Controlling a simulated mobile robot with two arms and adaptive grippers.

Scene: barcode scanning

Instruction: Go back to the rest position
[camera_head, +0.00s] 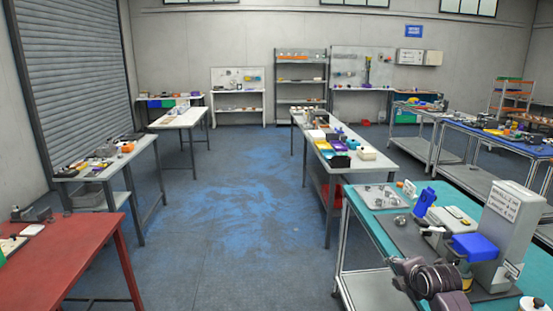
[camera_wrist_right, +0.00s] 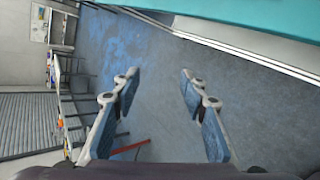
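My right gripper (camera_wrist_right: 158,85) is open in the right wrist view, its two fingers apart with nothing between them and bare blue-grey floor behind. In the head view it shows small at the lower right (camera_head: 399,272), by the front edge of the teal-topped workbench (camera_head: 357,228); its fingertips are hard to make out there. The bench edge also shows at the top of the right wrist view (camera_wrist_right: 225,16). My left gripper is not in view.
The bench carries a grey machine (camera_head: 513,212) with a printed label, a blue box (camera_head: 475,247), a blue upright object (camera_head: 424,202) and a metal tray (camera_head: 381,197). A red table (camera_head: 62,257) stands at the left. The middle floor (camera_head: 235,190) is clear.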

